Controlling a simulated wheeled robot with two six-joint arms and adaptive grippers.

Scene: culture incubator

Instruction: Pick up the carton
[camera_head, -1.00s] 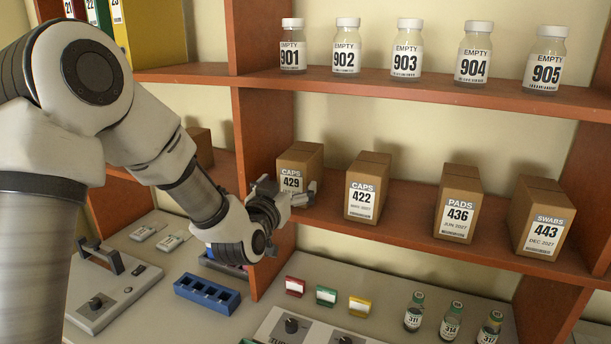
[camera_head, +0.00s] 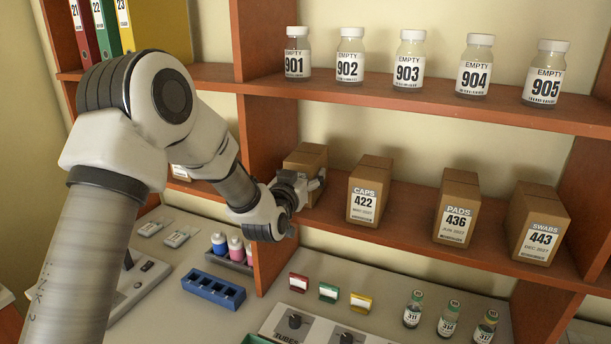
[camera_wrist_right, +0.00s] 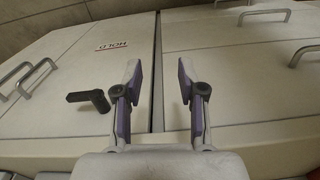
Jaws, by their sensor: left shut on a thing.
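A brown carton (camera_head: 306,160) stands at the left end of the middle shelf. Its label, CAPS 429 a second ago, is now hidden behind my gripper. My left gripper (camera_head: 308,187) is at the front of this carton, shut on it. Whether the carton is clear of the shelf I cannot tell. To its right stand the cartons CAPS 422 (camera_head: 368,191), PADS 436 (camera_head: 456,208) and SWABS 443 (camera_head: 538,223). My right gripper (camera_wrist_right: 159,75) is open and empty in the right wrist view, facing pale cabinet doors.
The upper shelf (camera_head: 400,92) holds several EMPTY bottles. An upright divider (camera_head: 262,135) stands just left of the held carton. Below are a blue rack (camera_head: 211,289), coloured cards, small vials (camera_head: 448,318) and a control panel. Cabinet handles (camera_wrist_right: 264,16) face the right gripper.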

